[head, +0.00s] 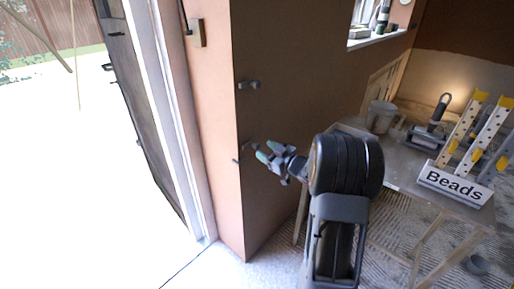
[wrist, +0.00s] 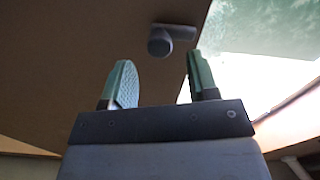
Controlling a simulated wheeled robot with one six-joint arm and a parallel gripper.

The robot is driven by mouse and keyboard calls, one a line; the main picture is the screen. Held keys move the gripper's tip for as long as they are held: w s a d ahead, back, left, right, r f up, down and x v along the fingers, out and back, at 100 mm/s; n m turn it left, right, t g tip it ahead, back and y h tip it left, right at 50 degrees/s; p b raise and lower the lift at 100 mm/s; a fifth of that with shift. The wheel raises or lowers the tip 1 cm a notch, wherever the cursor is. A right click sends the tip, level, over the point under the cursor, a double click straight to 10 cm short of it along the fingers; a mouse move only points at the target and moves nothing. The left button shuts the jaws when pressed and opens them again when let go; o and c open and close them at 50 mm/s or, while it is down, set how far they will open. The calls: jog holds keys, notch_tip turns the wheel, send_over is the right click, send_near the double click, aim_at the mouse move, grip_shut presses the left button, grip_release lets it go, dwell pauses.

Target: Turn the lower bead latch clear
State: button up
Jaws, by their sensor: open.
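The lower bead latch (head: 243,153) is a small dark fitting at the corner of the brown wall in the head view. An upper latch (head: 248,85) of similar look sits above it on the same corner. My gripper (head: 268,151), with green fingertips, is just to the right of the lower latch, open and empty. In the wrist view a grey latch with a round knob (wrist: 160,42) appears beyond the gap between my open fingers (wrist: 161,75), apart from them. It looks like the lower latch. Its bar extends right of the knob toward the bright wall edge.
A bench (head: 408,181) on the right holds a bucket (head: 381,117), a tool and a "Beads" box (head: 455,186). A grey bowl (head: 477,265) is on the floor. An open doorway is at the left, with a small fitting (head: 196,32) on its reveal.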

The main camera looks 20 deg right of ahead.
aim_at(259, 147)
jog(key=shift+x, duration=2.4)
jog(key=c, duration=0.9)
